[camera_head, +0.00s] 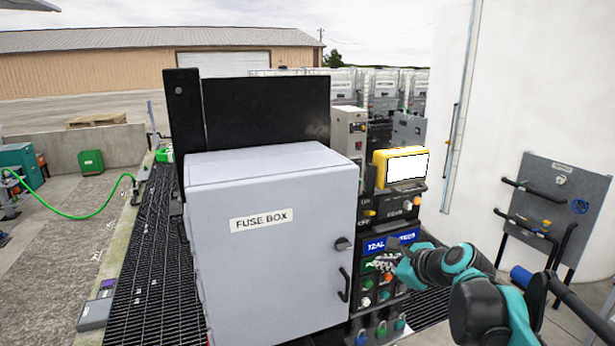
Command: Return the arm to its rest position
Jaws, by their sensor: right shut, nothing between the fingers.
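My right arm comes in from the lower right, in black and teal. Its gripper (385,263) is shut and empty. It is in front of the black control panel (398,293), which carries several coloured buttons and a blue label strip. I cannot tell whether the fingertips touch the panel. The arm hides part of the panel's right side. My left gripper is not in view.
A grey fuse box (272,265) with a closed door and black handle stands just left of the gripper. A yellow-framed screen (400,167) is above the panel. A grey plate with pipes (553,205) and a white tank (535,80) are at right. Grating (150,270) lies left.

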